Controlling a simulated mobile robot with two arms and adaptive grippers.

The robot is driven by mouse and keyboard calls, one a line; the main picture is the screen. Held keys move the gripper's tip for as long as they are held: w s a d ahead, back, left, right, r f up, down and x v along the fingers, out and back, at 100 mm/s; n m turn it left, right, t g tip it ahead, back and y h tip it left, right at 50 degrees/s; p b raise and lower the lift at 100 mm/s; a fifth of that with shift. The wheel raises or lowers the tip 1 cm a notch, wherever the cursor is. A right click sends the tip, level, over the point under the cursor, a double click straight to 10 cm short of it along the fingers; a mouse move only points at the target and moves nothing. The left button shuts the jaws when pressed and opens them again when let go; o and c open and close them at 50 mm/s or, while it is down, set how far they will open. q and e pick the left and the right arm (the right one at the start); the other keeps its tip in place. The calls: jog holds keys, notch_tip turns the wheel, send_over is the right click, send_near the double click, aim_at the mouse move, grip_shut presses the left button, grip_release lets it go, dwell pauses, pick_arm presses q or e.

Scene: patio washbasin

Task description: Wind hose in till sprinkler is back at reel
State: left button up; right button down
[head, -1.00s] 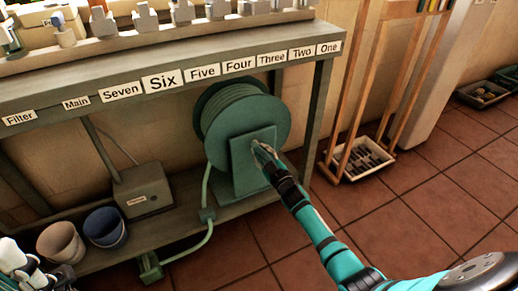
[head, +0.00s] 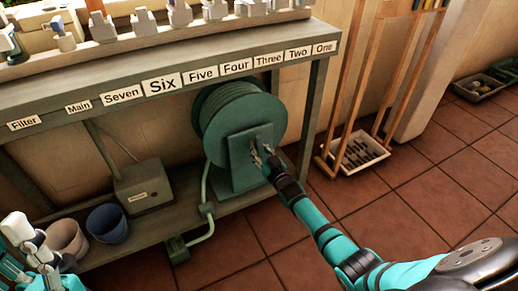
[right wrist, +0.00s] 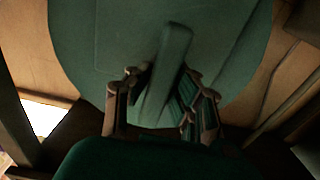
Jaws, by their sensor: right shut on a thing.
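The green hose reel (head: 232,110) stands on the low shelf under the bench, with hose wound on its drum. My right gripper (head: 262,153) is at the reel's front plate. In the right wrist view its fingers close around the green crank handle (right wrist: 167,75). The green hose (head: 206,234) runs down from the reel through a small guide block (head: 207,211) and bends left to a green block, apparently the sprinkler (head: 177,250), at the shelf's front edge. My left gripper (head: 32,240) is at the lower left, its fingers unclear.
Two buckets (head: 106,223) and a grey box (head: 143,186) stand on the shelf left of the reel. The bench (head: 200,58) above carries labels and several valves. A wooden rack with a tray (head: 357,153) stands at the right.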

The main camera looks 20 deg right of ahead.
jog(key=shift+s+f, duration=0.1)
jog(key=shift+f, duration=0.05)
jog(key=c, duration=1.2)
grip_release()
jog(key=shift+o, duration=0.2)
jog(key=s, duration=1.2)
jog(key=shift+d, duration=0.25)
